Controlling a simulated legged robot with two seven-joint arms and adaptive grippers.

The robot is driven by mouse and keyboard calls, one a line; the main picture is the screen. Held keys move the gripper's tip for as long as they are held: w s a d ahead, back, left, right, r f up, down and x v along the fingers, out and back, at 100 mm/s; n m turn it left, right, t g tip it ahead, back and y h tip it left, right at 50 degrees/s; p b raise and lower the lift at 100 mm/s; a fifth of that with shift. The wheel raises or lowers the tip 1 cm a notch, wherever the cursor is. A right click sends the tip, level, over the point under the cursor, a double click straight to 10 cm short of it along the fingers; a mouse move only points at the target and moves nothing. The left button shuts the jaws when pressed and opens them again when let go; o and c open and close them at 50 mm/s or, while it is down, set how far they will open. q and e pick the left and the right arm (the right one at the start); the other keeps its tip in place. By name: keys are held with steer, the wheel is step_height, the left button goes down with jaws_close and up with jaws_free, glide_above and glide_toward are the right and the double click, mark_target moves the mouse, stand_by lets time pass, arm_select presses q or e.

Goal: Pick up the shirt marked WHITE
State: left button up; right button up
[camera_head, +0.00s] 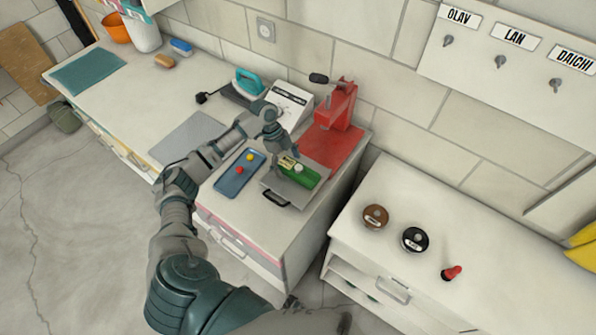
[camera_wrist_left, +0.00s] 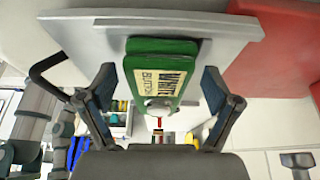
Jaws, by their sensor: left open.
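The shirt marked WHITE is a folded green bundle (camera_head: 306,176) on a grey metal plate (camera_head: 272,184) at the red press. In the left wrist view the shirt (camera_wrist_left: 179,48) has a cream label (camera_wrist_left: 158,76) reading WHITE and BUTTON, and a white round button (camera_wrist_left: 158,109) at its near end. My left gripper (camera_head: 288,158) is open above the shirt's labelled end. In the wrist view its two fingers (camera_wrist_left: 159,82) stand on either side of the shirt, with a gap on both sides. My right gripper is not in view.
A red press (camera_head: 335,108) stands behind the plate. A blue tray (camera_head: 238,181) with red and yellow pieces lies to the left. A white control box (camera_head: 291,101) and teal iron (camera_head: 249,82) are behind. A second counter (camera_head: 470,215) with round tins is at right.

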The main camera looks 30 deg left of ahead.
arm_select(q)
steer(key=c, duration=1.3)
steer(key=shift+r, duration=0.1)
